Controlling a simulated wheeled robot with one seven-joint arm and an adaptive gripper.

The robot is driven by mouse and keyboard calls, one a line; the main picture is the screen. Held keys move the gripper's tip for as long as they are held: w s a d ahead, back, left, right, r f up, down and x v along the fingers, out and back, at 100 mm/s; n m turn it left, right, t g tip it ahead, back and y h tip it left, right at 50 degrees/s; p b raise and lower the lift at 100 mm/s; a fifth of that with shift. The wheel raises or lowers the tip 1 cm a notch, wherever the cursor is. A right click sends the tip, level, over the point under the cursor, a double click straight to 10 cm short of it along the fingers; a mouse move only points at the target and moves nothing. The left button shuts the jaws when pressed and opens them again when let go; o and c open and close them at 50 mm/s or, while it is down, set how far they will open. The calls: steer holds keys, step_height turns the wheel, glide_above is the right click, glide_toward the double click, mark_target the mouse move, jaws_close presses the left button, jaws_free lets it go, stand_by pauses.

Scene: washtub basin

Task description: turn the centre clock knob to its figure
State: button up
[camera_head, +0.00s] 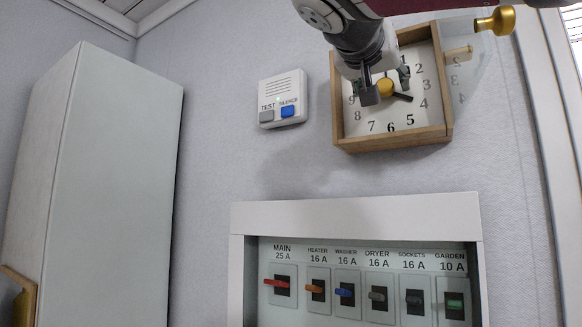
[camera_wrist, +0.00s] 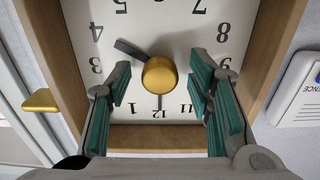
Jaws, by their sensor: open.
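The clock (camera_head: 394,138) is a wooden-framed box on the wall with a white numbered face; it also fills the wrist view (camera_wrist: 258,50), upside down. Its gold centre knob (camera_head: 386,88) shows clearly in the wrist view (camera_wrist: 160,76). A short dark hand from the knob points toward the 4, and a thin hand points toward the 12. My gripper (camera_head: 387,84) is open in front of the face. In the wrist view its teal-padded fingers (camera_wrist: 160,84) stand left and right of the knob, with gaps on both sides. Contact is not visible.
The clock's clear door (camera_head: 478,72) stands swung open at the right, with a brass knob (camera_head: 496,20). A white alarm box (camera_head: 284,99) hangs left of the clock. A breaker panel (camera_head: 350,215) is below. A tall cabinet (camera_head: 115,160) stands at the left.

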steer(key=shift+c, duration=0.4)
jaws_close()
steer(key=shift+n, duration=0.3)
steer(key=n+p, duration=0.2)
steer(key=n, duration=0.3)
steer(key=n+p, duration=0.2)
steer(key=n, duration=0.4)
steer(key=shift+d, duration=0.1)
stand_by(0.4)
